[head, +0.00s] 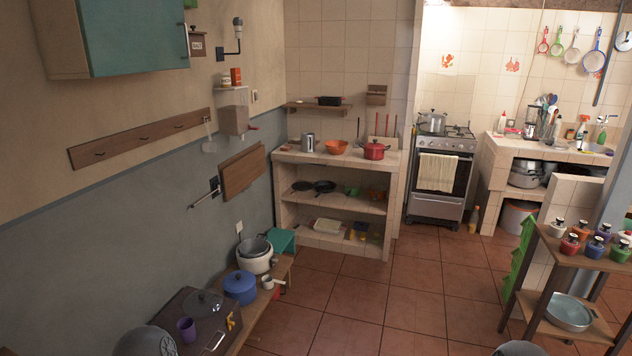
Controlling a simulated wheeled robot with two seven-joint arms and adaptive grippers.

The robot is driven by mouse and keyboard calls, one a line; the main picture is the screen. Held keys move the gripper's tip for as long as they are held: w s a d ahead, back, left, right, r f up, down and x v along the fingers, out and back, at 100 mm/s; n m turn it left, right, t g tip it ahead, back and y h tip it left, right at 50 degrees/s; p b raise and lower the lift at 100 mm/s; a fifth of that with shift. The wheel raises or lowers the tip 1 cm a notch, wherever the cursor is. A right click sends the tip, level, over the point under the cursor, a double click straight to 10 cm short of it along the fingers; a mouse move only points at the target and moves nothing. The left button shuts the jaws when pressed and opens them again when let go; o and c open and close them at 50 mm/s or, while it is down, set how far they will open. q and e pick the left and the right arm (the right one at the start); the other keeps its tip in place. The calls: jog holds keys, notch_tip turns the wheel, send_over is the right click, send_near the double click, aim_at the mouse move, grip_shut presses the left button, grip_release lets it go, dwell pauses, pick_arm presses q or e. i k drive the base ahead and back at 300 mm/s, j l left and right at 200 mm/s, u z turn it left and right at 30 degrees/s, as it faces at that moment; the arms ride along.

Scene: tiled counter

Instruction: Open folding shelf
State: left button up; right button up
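The folding shelf (243,171) is a brown wooden board on the grey lower part of the left wall, below the long hook rail. Its broad face shows and it looks folded down close to the wall; a dark edge or second layer shows along its left side. A dark bracket with a thin metal bar (205,198) sticks out at its lower left. How the bracket joins the board is too small to tell. Neither my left gripper nor my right gripper is in view, and nothing is seen touching the shelf.
Below the shelf, a low wooden bench (258,306) holds a blue pot (240,287), white pots and a dark case (190,318). A tiled shelf unit (335,200) stands beyond it. A small table with jars (570,258) is at right. The middle floor (400,300) is clear.

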aim_at(239, 175)
jog(key=i+j+z, duration=0.2)
jog(key=i, duration=1.8)
jog(key=i+u, duration=0.15)
jog(key=i, duration=0.4)
jog(key=i+l+u, duration=0.15)
jog(key=i, duration=0.4)
jog(key=i+l+u, duration=0.15)
jog(key=i, duration=0.4)
jog(key=i+j+u, duration=0.2)
jog(key=i+j, duration=0.2)
jog(key=i+j+u, duration=0.2)
jog(key=i, duration=0.35)
jog(key=j, duration=0.1)
